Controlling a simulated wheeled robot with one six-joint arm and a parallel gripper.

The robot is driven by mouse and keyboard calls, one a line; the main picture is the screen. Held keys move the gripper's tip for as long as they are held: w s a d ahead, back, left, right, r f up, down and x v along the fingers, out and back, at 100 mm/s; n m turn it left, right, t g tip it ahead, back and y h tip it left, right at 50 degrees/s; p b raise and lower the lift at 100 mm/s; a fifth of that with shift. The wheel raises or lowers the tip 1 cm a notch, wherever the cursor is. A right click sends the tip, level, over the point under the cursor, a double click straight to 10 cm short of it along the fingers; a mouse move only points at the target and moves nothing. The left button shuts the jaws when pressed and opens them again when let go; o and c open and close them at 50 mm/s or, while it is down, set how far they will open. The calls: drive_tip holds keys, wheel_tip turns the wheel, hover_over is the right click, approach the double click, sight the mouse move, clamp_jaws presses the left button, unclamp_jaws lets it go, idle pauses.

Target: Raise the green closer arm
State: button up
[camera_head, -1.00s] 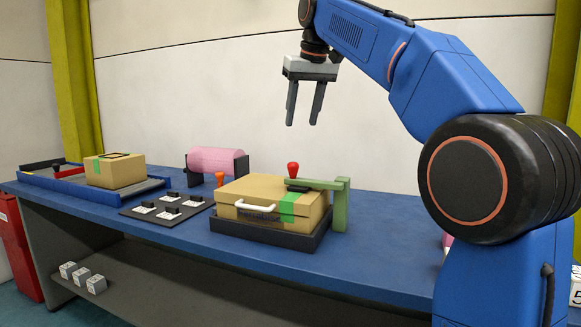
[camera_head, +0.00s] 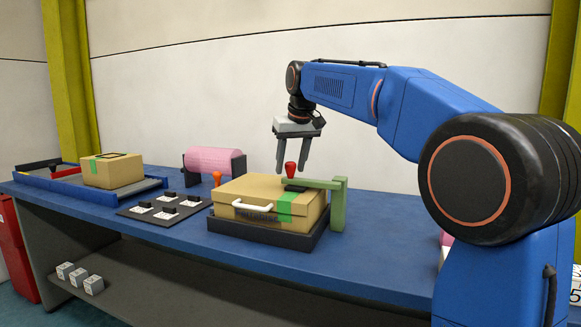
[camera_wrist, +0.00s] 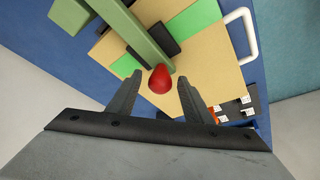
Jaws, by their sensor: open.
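The green closer arm (camera_head: 318,184) lies level across the top of a cardboard case (camera_head: 262,192), joined to a green post (camera_head: 338,207) at its right. A red knob (camera_head: 290,170) stands upright near the arm's free end. A dark pad shows under the arm, over green tape on the lid. My gripper (camera_head: 292,172) is open and points down just above the knob. In the wrist view the green closer arm (camera_wrist: 140,28) runs from the upper left, and the red knob (camera_wrist: 160,79) shows between the two fingers, apart from both.
The case sits in a dark tray (camera_head: 262,235) on the blue table (camera_head: 375,240). An orange knob (camera_head: 216,178), a pink roll (camera_head: 212,160) and a dark panel with switches (camera_head: 163,207) stand left. Another box (camera_head: 112,170) lies further left.

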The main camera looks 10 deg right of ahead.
drive_tip(key=shift+w+f, duration=0.2)
drive_tip(key=shift+f, duration=0.25)
clamp_jaws()
drive_tip(key=shift+s+d+r+t+y, duration=0.2)
drive_tip(key=shift+r+y, duration=0.1)
drive_tip(key=shift+r, duration=0.2)
drive_tip(key=shift+s+d+r+t+y, duration=0.1)
drive_tip(key=shift+d+r+t+y, duration=0.15)
drive_tip(key=shift+r, duration=0.25)
drive_tip(key=s+d+r+m+t+y, duration=0.2)
drive_tip(key=s+d+r+t+y, duration=0.3)
drive_tip(key=d+r+y, duration=0.15)
drive_tip(key=s+d+m+t+y, duration=0.2)
drive_tip(key=s+d+t+y, duration=0.3)
drive_tip(key=s+d+t, duration=0.2)
drive_tip(key=shift+d+f+m+t+y, duration=0.35)
drive_tip(key=shift+d+t, duration=0.3)
drive_tip(key=shift+d, duration=0.7)
unclamp_jaws()
